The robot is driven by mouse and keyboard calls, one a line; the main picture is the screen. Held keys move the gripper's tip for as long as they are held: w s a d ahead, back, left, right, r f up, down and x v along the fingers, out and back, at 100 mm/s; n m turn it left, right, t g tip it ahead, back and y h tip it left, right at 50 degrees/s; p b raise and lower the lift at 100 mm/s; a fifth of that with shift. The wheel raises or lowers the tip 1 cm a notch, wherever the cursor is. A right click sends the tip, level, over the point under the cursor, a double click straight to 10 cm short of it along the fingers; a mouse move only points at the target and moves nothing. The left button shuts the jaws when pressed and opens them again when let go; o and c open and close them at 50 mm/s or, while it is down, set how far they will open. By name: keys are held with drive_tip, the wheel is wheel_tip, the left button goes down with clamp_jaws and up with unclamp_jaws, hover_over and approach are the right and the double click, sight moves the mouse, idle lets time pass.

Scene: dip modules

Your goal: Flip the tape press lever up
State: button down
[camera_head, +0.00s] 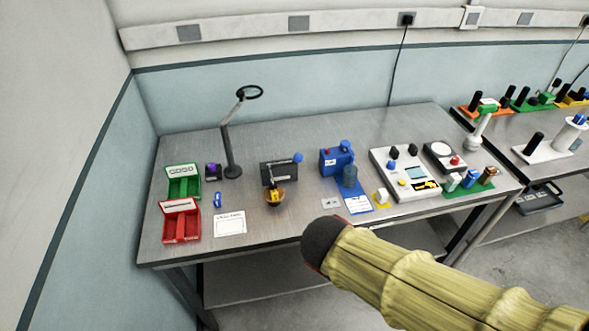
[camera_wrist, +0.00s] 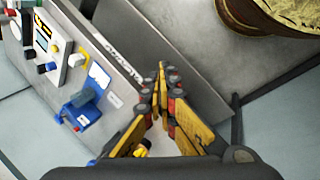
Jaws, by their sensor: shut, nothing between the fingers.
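The device that looks most like the tape press (camera_head: 279,172) is a dark box at the middle of the bench in the head view. A blue ball knob (camera_head: 297,158) sits at its upper right; the lever's exact angle is too small to tell. In the wrist view a bit of blue at the lower left, beside the gripper, may be this knob; the rest is hidden. My gripper (camera_wrist: 161,72) has yellow fingers with their tips together, shut and empty. It is above the bench's front side, apart from the device. In the head view my arm hides it.
A blue machine (camera_head: 337,161) stands right of the press, also in the wrist view (camera_wrist: 80,112). A round brown holder (camera_head: 275,197) is in front of the press. A lamp (camera_head: 230,150), green bin (camera_head: 183,182) and red bin (camera_head: 181,221) stand left. A white panel (camera_head: 405,175) stands right.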

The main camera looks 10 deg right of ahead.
drive_tip(key=w+n+t+h+p, duration=0.1)
drive_tip(key=w+n+t+h, duration=0.25)
drive_tip(key=w+n, duration=0.6)
drive_tip(key=w+a+r+n+t+y, duration=0.2)
drive_tip(key=w+a+n+t+y, duration=0.2)
drive_tip(key=n, duration=1)
drive_tip(key=w+a+t, duration=0.2)
drive_tip(key=w+a, duration=0.2)
drive_tip(key=shift+w+a+r, duration=0.35)
drive_tip(key=shift+t, duration=0.25)
drive_tip(key=w+r+b+x, duration=0.1)
drive_tip(key=r+b+x, duration=0.1)
drive_tip(key=x, duration=1)
drive_tip(key=shift+w+d+b, duration=0.3)
drive_tip(key=shift+d+b, duration=0.1)
drive_tip(key=shift+b, duration=0.15)
